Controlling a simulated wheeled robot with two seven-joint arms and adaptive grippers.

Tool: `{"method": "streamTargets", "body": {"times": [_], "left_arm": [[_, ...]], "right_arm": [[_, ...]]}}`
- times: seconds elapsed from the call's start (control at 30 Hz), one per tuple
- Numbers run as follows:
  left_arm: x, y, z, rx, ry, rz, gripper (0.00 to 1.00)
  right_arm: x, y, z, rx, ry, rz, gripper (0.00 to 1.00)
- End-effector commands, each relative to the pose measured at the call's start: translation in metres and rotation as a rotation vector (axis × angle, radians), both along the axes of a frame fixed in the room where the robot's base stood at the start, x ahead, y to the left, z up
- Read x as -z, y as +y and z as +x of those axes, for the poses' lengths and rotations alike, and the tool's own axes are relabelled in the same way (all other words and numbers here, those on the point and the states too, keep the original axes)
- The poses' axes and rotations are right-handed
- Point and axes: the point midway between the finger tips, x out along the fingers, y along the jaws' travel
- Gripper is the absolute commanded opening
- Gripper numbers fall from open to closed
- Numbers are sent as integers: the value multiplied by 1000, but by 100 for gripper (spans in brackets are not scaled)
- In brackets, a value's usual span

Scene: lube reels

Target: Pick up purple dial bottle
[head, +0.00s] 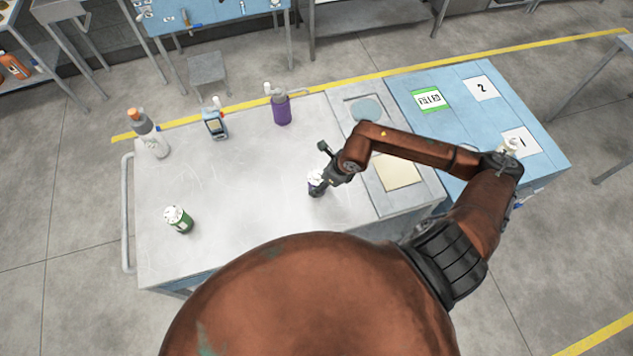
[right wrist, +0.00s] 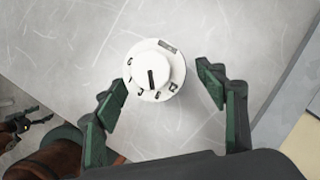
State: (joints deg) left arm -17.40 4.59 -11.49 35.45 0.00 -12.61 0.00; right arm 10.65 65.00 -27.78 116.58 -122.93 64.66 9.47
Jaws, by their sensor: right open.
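A bottle with a white dial cap and a dark bluish-purple body (head: 316,188) stands on the grey tabletop, partly hidden by my right gripper (head: 328,164). In the right wrist view its round white dial cap (right wrist: 155,72), with a black pointer mark, shows from above; the body is hidden under it. My right gripper (right wrist: 165,98) is open, its green-padded fingers on either side of the cap's near edge, with gaps on both sides. At the lower left of that view are dark parts on a brown link, perhaps my left gripper (right wrist: 25,125); its state is unclear.
A purple bottle with a grey top (head: 281,110) stands farther back. A blue device (head: 215,124), a grey-white bottle with an orange cap (head: 150,138) and a green dial-capped bottle (head: 179,220) stand left. A blue mat (head: 450,112) with numbered labels lies right.

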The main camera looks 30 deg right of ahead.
Motion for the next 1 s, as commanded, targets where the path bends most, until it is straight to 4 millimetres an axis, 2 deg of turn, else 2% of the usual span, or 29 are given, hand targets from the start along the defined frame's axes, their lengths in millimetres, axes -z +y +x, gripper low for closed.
{"method": "streamTargets", "body": {"times": [0.1,0.23,0.53,1.0], "left_arm": [[-9,0,-6,-1,8,1,64],[-11,0,-5,-1,7,1,64],[-12,0,9,2,-11,0,64],[-11,0,7,1,-9,0,64]], "right_arm": [[15,5,5,1,3,3,65],[31,8,11,0,1,2,65],[37,9,13,-3,1,-1,65],[37,9,13,-3,1,-1,33]]}}
